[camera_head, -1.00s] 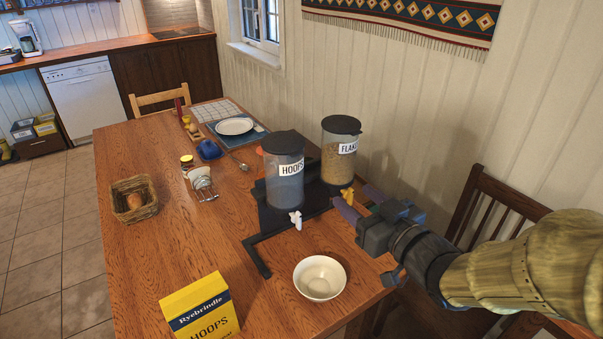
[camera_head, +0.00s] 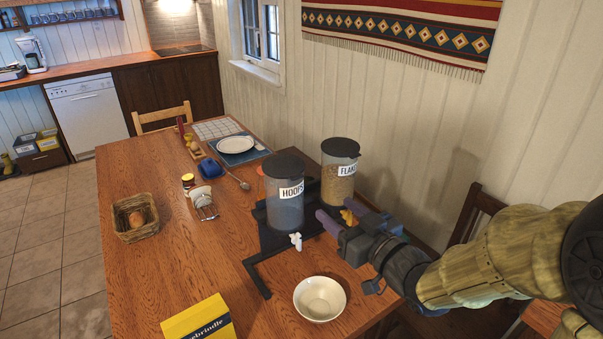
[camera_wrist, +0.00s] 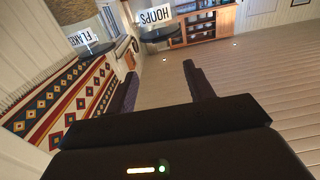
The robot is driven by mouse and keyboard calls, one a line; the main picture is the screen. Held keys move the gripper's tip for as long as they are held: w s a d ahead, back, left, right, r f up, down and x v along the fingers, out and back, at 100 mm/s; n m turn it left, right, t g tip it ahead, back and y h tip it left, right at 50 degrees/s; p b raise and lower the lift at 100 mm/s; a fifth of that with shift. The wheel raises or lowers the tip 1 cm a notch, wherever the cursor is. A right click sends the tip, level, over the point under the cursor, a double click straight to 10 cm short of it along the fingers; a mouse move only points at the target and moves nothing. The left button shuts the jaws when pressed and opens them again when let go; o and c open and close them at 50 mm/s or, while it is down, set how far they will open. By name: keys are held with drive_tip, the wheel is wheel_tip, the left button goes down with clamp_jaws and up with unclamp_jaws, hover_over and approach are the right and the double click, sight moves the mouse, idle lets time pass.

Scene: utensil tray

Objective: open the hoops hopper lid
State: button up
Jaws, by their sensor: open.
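The hoops hopper (camera_head: 285,208) is a clear bin with a HOOPS label, standing on a dark stand. Its dark round lid (camera_head: 284,164) sits shut on top, with a small orange piece at its left edge. My gripper (camera_head: 336,209) is open and empty, to the right of the hoops hopper and below lid height, in front of the flakes hopper. In the wrist view my gripper's two fingers (camera_wrist: 160,69) are spread with nothing between them. The HOOPS label shows upside down there, beside a dark disc that looks like the lid (camera_wrist: 160,34).
The flakes hopper (camera_head: 338,178) with its dark lid stands close behind on the right. A white bowl (camera_head: 320,299) and a yellow cereal box (camera_head: 200,320) are at the front. A basket (camera_head: 134,217) is on the left. The wall and a chair (camera_head: 470,215) bound the right side.

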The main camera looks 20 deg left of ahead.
sight(298, 178)
drive_tip(key=shift+w+a+r+p, duration=0.25)
drive_tip(key=shift+w+a+p, duration=0.1)
drive_tip(key=shift+p, duration=1.35)
drive_tip(key=shift+w+a+p, duration=0.15)
drive_tip(key=shift+a+p, duration=0.05)
drive_tip(key=shift+p, duration=0.65)
drive_tip(key=p, duration=0.4)
drive_tip(key=shift+w+a+f, duration=0.1)
drive_tip(key=shift+a, duration=0.2)
drive_tip(key=p+x, duration=0.1)
drive_tip(key=x, duration=0.4)
drive_tip(key=p+x, duration=0.2)
drive_tip(key=x, duration=0.4)
drive_tip(key=shift+w+a+f, duration=0.2)
drive_tip(key=shift+w, duration=0.05)
drive_tip(key=shift+s+r, duration=0.1)
clamp_jaws()
